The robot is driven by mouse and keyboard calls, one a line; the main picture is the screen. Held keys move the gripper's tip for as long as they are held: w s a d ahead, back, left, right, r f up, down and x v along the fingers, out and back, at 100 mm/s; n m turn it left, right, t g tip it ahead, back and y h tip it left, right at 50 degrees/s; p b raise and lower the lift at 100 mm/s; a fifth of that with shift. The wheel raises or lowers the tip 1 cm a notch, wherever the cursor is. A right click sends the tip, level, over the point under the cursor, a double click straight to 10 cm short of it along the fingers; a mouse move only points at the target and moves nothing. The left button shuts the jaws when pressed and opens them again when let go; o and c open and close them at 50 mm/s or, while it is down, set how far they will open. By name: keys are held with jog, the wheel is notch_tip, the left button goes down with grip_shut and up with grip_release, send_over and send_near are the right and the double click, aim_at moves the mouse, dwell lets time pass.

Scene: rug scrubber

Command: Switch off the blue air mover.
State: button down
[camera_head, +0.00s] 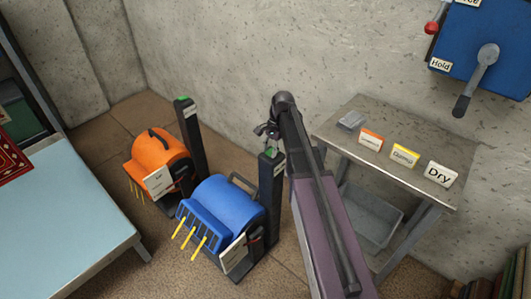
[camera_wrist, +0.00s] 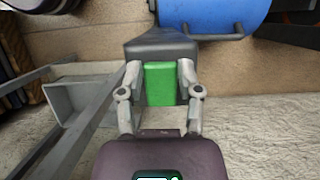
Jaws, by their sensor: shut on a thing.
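The blue air mover (camera_head: 225,205) stands on the floor with yellow strips at its front outlet and a dark post (camera_head: 268,190) beside it. It also shows at the top of the wrist view (camera_wrist: 213,14). A green rocker switch (camera_wrist: 160,84) sits on top of that post. My gripper (camera_wrist: 160,82) has one finger on each side of the green switch and is shut on it. In the head view my gripper (camera_head: 271,138) is at the post top, and my arm partly covers the spot. Which way the switch is set cannot be told.
An orange air mover (camera_head: 160,160) with its own green-topped post (camera_head: 190,135) stands to the left. A metal table (camera_head: 345,140) with label cards is at right, a grey bin (camera_head: 370,218) below it. A blue wall panel (camera_head: 490,50) has levers. A pale-blue table (camera_head: 60,225) is at left.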

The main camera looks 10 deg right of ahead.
jog(key=shift+s+d, duration=0.1)
jog(key=shift+s, duration=0.05)
jog(key=shift+c, duration=1.4)
grip_release()
